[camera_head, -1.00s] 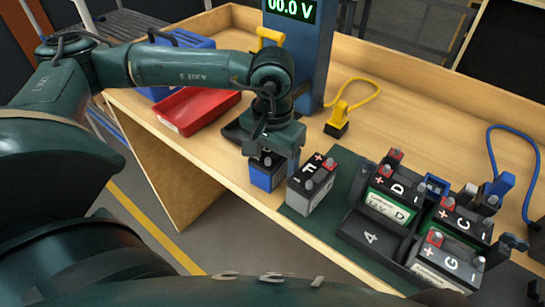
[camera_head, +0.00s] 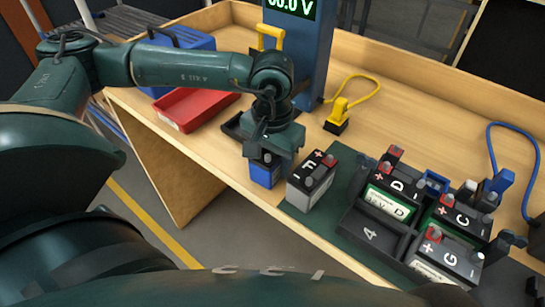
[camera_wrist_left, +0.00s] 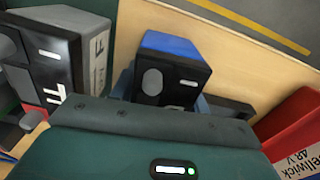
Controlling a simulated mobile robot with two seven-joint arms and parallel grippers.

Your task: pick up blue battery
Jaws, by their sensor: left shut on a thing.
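The blue battery (camera_head: 265,172) with a dark top is at the workbench's front edge, under my left gripper (camera_head: 272,155) in the head view. In the left wrist view the blue battery (camera_wrist_left: 172,68) sits just beyond my left gripper's palm, with a grey terminal and a white minus mark on its top. My left gripper is shut on it; the fingers are mostly hidden. I cannot tell whether it touches the bench. My right gripper is not in view.
A grey battery marked F (camera_head: 311,182) stands close right of the blue one. A black rack (camera_head: 372,232) holds several batteries further right. A red tray (camera_head: 190,108) and blue box (camera_head: 170,60) are left. A blue voltage tester (camera_head: 302,60) stands behind.

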